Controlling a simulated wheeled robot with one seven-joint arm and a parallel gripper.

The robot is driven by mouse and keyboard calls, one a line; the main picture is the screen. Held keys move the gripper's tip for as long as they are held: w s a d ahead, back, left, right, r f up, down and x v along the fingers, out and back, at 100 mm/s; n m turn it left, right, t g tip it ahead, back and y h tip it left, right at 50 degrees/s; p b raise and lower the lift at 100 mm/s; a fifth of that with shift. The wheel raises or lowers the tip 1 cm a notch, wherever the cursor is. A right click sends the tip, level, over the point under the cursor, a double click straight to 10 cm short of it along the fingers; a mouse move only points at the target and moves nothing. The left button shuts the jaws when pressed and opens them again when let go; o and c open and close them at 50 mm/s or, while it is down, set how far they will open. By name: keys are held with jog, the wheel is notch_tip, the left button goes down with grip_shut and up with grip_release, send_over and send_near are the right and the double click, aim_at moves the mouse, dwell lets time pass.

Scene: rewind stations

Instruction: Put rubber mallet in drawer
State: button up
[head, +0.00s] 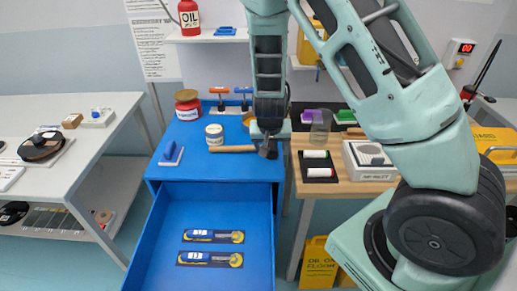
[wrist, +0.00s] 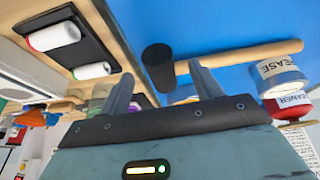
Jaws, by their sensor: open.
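The rubber mallet lies on the blue cabinet top (head: 192,143), near its right edge. Its wooden handle (head: 230,149) points left in the head view, and its black head is mostly hidden behind my gripper (head: 268,148). In the wrist view the black mallet head (wrist: 158,66) shows beyond and between the fingertips of my open gripper (wrist: 162,70), with the handle running off to the right. I cannot tell whether the fingers touch it. The blue drawer (head: 150,240) below is pulled open and holds two blue-and-yellow tools (head: 210,236) on dark mats.
Right is a wooden bench (head: 347,187) with rolls on a black tray (head: 318,173). Left is a white bench (head: 85,150). The drawer's front area is clear.

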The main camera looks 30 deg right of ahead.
aim_at(272, 149)
jog(key=shift+x, duration=2)
jog(key=shift+s, duration=0.15)
jog(key=shift+c, duration=0.3)
jog(key=c, duration=1.3)
jog(key=shift+r, duration=0.1)
